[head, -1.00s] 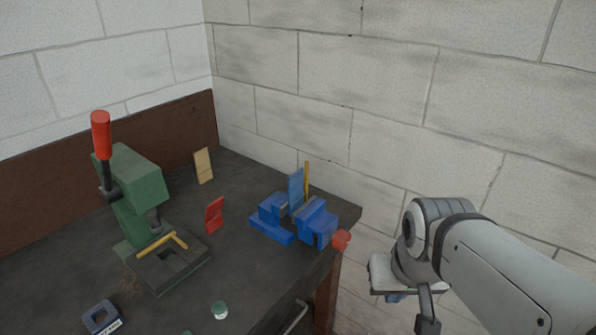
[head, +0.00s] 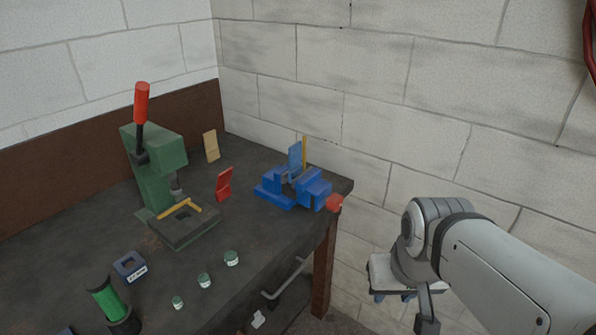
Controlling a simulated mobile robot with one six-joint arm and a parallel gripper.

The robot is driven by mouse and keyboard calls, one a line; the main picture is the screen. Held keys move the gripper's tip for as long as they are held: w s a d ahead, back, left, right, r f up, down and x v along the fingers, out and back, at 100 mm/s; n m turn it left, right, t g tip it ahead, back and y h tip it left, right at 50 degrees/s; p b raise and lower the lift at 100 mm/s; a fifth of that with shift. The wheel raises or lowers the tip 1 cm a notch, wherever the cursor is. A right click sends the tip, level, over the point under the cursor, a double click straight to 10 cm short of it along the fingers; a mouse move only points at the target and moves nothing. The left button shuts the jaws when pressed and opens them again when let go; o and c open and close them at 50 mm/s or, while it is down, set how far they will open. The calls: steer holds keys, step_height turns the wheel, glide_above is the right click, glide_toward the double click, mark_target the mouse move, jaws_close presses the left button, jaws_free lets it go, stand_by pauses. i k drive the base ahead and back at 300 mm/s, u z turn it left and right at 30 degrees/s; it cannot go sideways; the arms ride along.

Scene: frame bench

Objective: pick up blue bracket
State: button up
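A thin blue bracket (head: 295,160) stands upright in the blue vise (head: 272,196) near the bench's right corner, its lower end hidden by the vise. A thin yellow piece (head: 305,152) stands right behind it. My gripper (head: 394,297) hangs off to the right of the bench, in front of the block wall and apart from the vise. Two small blue fingertips show below its pale body with a gap between them and nothing visible in it.
A green press (head: 150,172) with a red handle stands left on the dark bench (head: 90,210). A red bracket (head: 224,184), a tan piece (head: 211,146), a blue block (head: 130,267) and small jars (head: 231,258) stand around it.

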mark_target(292, 175)
steer(key=u, duration=0.1)
steer(key=k, duration=0.6)
steer(key=z, duration=0.55)
steer(key=i, duration=1.6)
steer(key=u, duration=0.75)
steer(key=i, duration=0.5)
steer(key=z, duration=0.1)
